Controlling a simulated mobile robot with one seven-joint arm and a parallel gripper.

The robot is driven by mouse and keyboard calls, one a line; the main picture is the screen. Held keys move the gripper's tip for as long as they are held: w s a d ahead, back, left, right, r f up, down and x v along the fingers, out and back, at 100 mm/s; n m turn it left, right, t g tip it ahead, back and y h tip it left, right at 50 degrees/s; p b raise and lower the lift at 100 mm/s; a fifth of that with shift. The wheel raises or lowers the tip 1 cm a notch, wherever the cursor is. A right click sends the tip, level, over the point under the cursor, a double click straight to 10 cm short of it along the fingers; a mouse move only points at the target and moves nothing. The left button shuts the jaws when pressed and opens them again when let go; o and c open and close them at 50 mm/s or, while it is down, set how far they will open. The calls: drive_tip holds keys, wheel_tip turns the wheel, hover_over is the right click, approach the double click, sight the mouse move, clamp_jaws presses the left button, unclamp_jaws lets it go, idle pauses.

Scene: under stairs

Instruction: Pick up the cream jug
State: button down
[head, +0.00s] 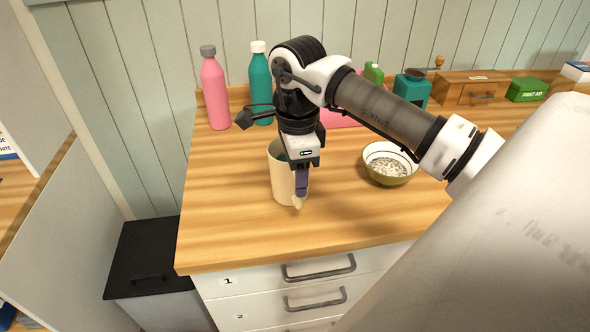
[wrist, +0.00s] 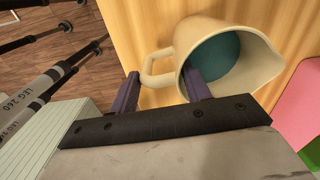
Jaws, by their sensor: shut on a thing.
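The cream jug (head: 282,182) is upright at the front of the wooden counter (head: 225,235); I cannot tell whether its base touches the wood. In the wrist view the jug (wrist: 250,85) shows its open mouth, a teal inside and a loop handle on the left. My gripper (head: 301,190) points down at the jug's handle side, shut on it. In the wrist view one finger of my gripper (wrist: 162,90) is left of the handle and the other is at the rim, reaching into the mouth. The fingers partly hide the handle and rim.
A patterned bowl (head: 390,165) stands right of the jug. Pink (head: 214,92) and teal (head: 262,85) bottles stand behind. A teal grinder (head: 412,88), wooden box (head: 470,90) and green first-aid box (head: 527,90) are farther right. Bare counter lies left of the jug.

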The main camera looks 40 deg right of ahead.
drive_tip(key=shift+r, duration=0.2)
wheel_tip(320, 180, up, 20)
drive_tip(key=p, duration=1)
drive_tip(key=shift+f+p, duration=0.2)
drive_tip(key=shift+p, duration=0.1)
drive_tip(key=c, duration=1.2)
unclamp_jaws()
clamp_jaws()
